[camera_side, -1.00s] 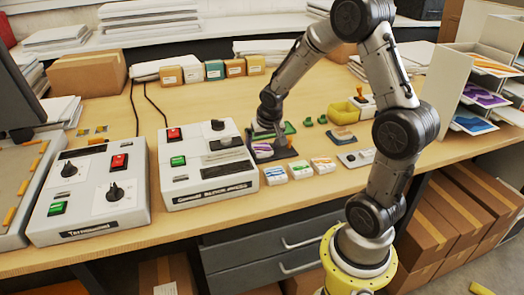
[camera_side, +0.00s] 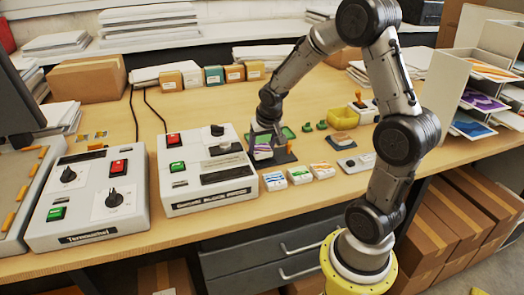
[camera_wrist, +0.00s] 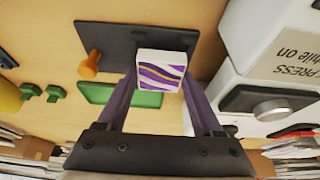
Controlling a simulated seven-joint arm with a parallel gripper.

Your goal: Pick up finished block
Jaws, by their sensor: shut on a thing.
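The finished block (camera_wrist: 161,72) is white with a purple and gold wavy pattern on its face. In the wrist view it sits between the two fingers of my gripper (camera_wrist: 160,92), which is shut on it. In the side view the block (camera_side: 262,151) shows at my gripper (camera_side: 266,140), just right of the press. The dark plate (camera_wrist: 120,40) lies behind the block in the wrist view and also shows in the side view (camera_side: 284,156). I cannot tell exactly how far the block is above the plate.
The block press (camera_side: 210,185) stands close on the left. A green tray (camera_wrist: 110,94), a yellow bin (camera_side: 343,117) and a wooden-handled stamp (camera_side: 361,100) are nearby. A paper rack (camera_side: 470,95) stands at the right.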

